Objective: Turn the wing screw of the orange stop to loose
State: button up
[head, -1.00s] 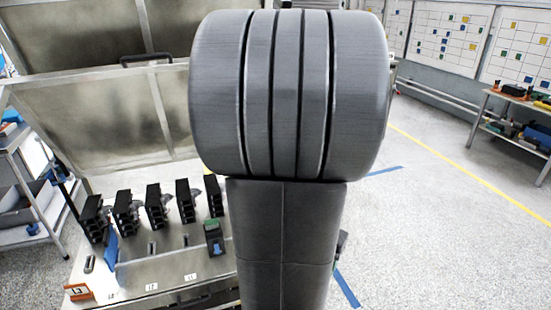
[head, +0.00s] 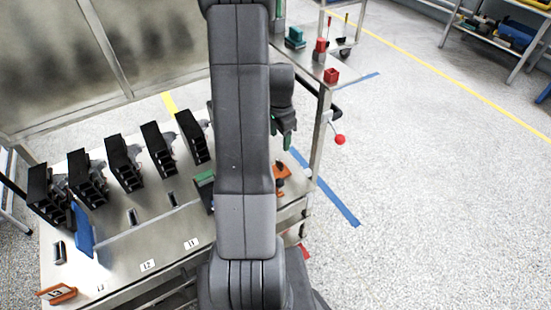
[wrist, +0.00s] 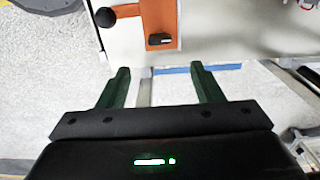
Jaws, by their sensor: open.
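The orange stop (wrist: 163,18) is a flat orange plate at the top of the wrist view. A small dark wing screw (wrist: 159,39) sits on its near end, and a black ball knob (wrist: 105,17) is at its left. In the head view the orange stop (head: 283,171) shows at the bench's right end, partly behind my arm. My gripper (wrist: 160,72) is open and empty, its two green fingers spread apart. The wing screw lies beyond the fingertips, roughly centred between them, and untouched. My gripper also shows in the head view (head: 288,142).
Several black breakers (head: 122,163) stand in a row on the bench left of my arm. A red ball lever (head: 340,139) sticks out right of the bench. A shelf (head: 310,62) with red and green items stands behind. The floor on the right is open.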

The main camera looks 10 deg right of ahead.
aim_at(279, 162)
notch_tip(279, 162, down, 12)
jog(key=shift+r+b, duration=0.1)
jog(key=shift+b, duration=0.2)
jog(key=c, duration=1)
